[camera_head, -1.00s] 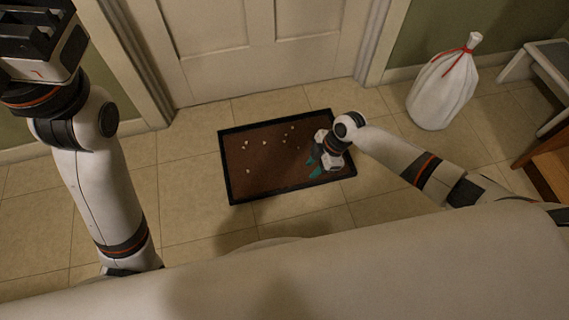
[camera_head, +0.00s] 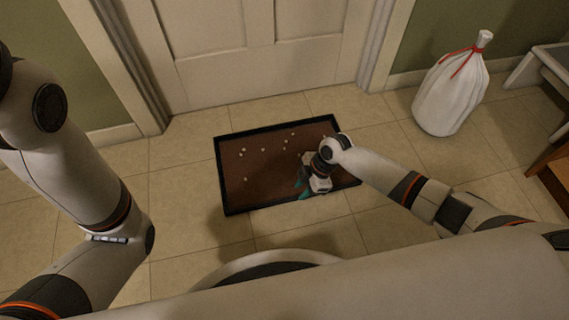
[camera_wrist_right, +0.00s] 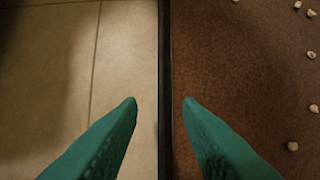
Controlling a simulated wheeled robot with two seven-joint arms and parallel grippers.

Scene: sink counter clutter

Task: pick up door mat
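The door mat (camera_head: 262,170) is brown with a raised black border and lies flat on the tiles in front of the door. Several small pale bits lie on it. My right gripper (camera_head: 302,190) is over the mat's near edge, toward its right end. In the right wrist view, its two green fingers (camera_wrist_right: 160,102) are apart, one on each side of the mat's black edge (camera_wrist_right: 165,60), with nothing seen between them but that edge. Whether the fingertips touch the mat or floor cannot be told. My left gripper is out of view; only the left arm shows at the left.
A white sack (camera_head: 452,92) with a red tie stands on the floor at the right. A closed pale door (camera_head: 260,45) is behind the mat. A grey and wooden piece of furniture (camera_head: 548,75) is at the far right. The tiles left of the mat are clear.

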